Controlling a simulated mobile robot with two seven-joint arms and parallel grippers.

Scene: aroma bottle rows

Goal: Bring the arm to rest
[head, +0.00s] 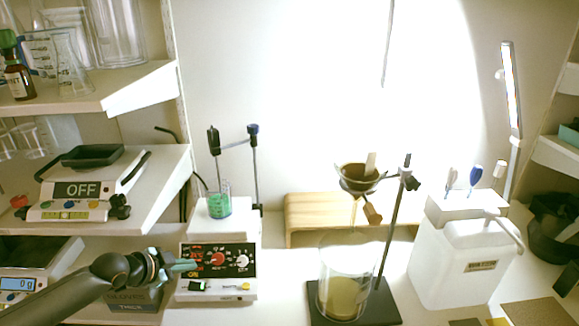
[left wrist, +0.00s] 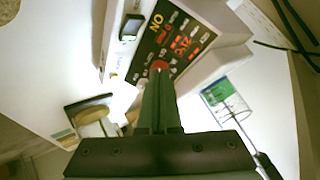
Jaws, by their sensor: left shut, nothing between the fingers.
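My left gripper (head: 186,265) comes in from the lower left in the head view. It is shut and empty, with its fingertips in front of the stirrer's control panel (head: 218,262). In the left wrist view the closed fingers (left wrist: 158,105) point at the panel (left wrist: 175,40), close to a red knob (left wrist: 160,66). I cannot tell whether the tips touch the panel. A small beaker of green liquid (head: 219,205) stands on top of the stirrer. My right gripper does not show.
A stand with a funnel (head: 358,178) rises over a large beaker of yellowish liquid (head: 343,292) at the middle. A white jerrycan (head: 458,262) stands to the right. A scale (head: 22,283) is at the lower left.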

